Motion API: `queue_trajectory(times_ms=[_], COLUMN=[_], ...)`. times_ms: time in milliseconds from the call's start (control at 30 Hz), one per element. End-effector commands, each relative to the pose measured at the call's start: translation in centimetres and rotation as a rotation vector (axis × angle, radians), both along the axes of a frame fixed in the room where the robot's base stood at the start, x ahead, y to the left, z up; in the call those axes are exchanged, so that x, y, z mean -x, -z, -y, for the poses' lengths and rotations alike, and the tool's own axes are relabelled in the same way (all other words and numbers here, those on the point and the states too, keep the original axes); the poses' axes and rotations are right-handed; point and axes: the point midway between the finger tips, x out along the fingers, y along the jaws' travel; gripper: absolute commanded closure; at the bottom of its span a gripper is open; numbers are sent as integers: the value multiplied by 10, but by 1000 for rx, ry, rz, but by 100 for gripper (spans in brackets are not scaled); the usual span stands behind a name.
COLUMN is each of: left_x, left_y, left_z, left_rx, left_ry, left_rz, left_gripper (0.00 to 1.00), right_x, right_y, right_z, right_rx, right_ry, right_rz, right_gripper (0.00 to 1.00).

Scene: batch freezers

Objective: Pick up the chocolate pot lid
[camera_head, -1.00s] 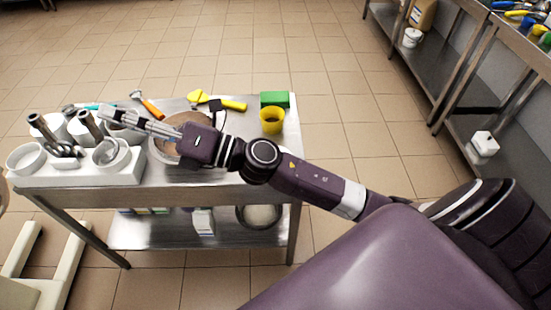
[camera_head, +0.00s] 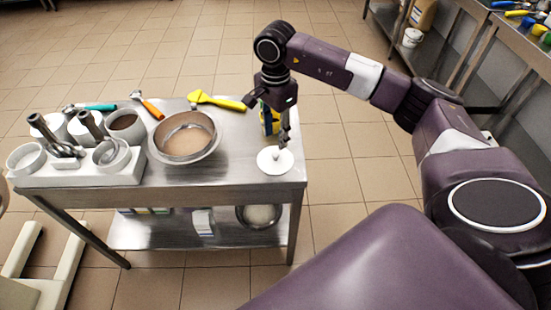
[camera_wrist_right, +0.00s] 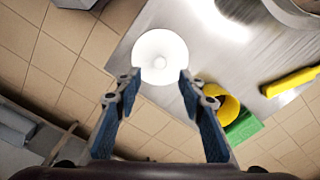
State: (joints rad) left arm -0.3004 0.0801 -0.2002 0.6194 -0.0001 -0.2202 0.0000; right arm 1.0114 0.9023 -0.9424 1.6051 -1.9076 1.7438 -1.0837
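A round white lid with a small central knob (camera_head: 268,165) lies on the right front part of the steel table. The lid also shows in the right wrist view (camera_wrist_right: 160,48), with its knob between and just beyond my fingertips. My right gripper (camera_head: 283,142) points down over the lid, and in the right wrist view (camera_wrist_right: 160,78) its two fingers are apart with nothing between them. I cannot tell the exact height of the fingertips above the knob. An uncovered white pot with brown contents, likely the chocolate pot (camera_head: 124,122), stands in the white holder. My left gripper is not in view.
A metal bowl (camera_head: 213,150) stands left of the lid. A yellow tool (camera_head: 215,101) lies behind it. A yellow cup (camera_wrist_right: 226,108) and a green block (camera_wrist_right: 243,127) are close to my right fingers. The white holder (camera_head: 120,176) fills the table's left side.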

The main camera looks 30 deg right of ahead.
Motion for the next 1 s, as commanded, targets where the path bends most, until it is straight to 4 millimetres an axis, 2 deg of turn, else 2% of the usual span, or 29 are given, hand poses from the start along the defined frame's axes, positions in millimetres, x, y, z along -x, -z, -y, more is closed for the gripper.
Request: queue_trajectory(times_ms=[267,400,500,633,833,1000], left_x=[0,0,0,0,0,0], left_y=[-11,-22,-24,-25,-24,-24], left_z=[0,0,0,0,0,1], left_rx=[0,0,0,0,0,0], left_ry=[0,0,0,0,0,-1], left_rz=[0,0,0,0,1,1], left_gripper=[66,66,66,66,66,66], right_x=[2,2,2,1,1,0], right_y=[30,51,66,74,75,75], right_z=[-1,-3,-3,-4,-4,-4], right_rx=[1,0,-1,-2,-2,-2], right_ry=[0,-1,0,0,0,0], right_rz=[-6,-8,-5,-2,-1,-1], right_gripper=[63,63,63,63,63,82])
